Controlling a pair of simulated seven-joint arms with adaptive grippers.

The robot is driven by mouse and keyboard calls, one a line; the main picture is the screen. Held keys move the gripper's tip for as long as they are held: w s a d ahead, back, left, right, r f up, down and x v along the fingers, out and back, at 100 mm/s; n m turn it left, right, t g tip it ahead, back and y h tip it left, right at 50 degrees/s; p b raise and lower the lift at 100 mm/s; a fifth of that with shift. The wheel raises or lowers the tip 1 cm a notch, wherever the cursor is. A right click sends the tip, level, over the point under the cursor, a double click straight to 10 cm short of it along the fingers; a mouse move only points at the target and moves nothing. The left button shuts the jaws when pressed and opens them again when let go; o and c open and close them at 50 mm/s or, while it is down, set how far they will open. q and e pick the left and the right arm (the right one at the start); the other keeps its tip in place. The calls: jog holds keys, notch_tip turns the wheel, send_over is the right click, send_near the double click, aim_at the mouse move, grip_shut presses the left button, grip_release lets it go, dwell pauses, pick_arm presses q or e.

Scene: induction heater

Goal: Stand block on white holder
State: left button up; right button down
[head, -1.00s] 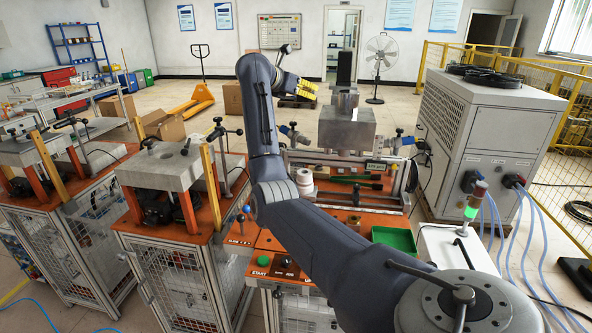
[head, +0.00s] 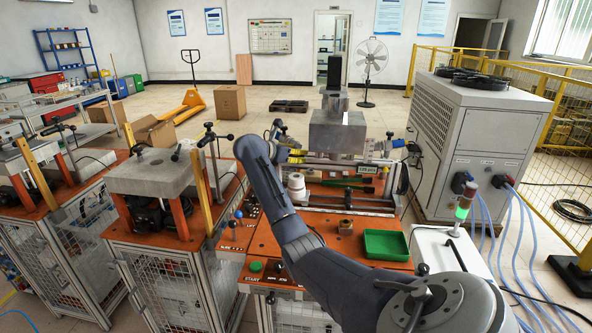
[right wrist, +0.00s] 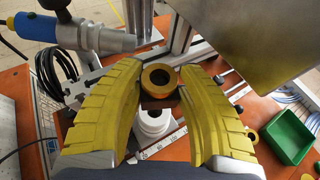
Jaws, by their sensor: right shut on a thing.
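In the right wrist view, my right gripper (right wrist: 160,72) has its yellow fingers closed around the block (right wrist: 157,98), an orange-brown piece with a ring-shaped top and a dark hole. The white holder (right wrist: 152,123), a stepped round piece, shows just below the block in that picture and is partly covered by it. I cannot tell whether the two touch. In the head view, the white holder (head: 296,188) stands on the orange bench top left of centre. My right gripper is mostly hidden near the holder there, behind my arm. My left gripper is not in view.
A green tray (head: 386,245) sits at the bench's front right. Another small brown block (head: 346,227) stands left of it. A large metal box (head: 338,135) overhangs the back of the bench. A blue-handled clamp (right wrist: 37,25) is at the upper left in the wrist view.

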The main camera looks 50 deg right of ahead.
notch_tip(320, 180, down, 6)
dwell(0.6)
jog(key=shift+f, duration=0.25)
jog(key=c, duration=0.9)
grip_release()
jog(key=shift+r, duration=0.1)
jog(key=v, duration=1.2)
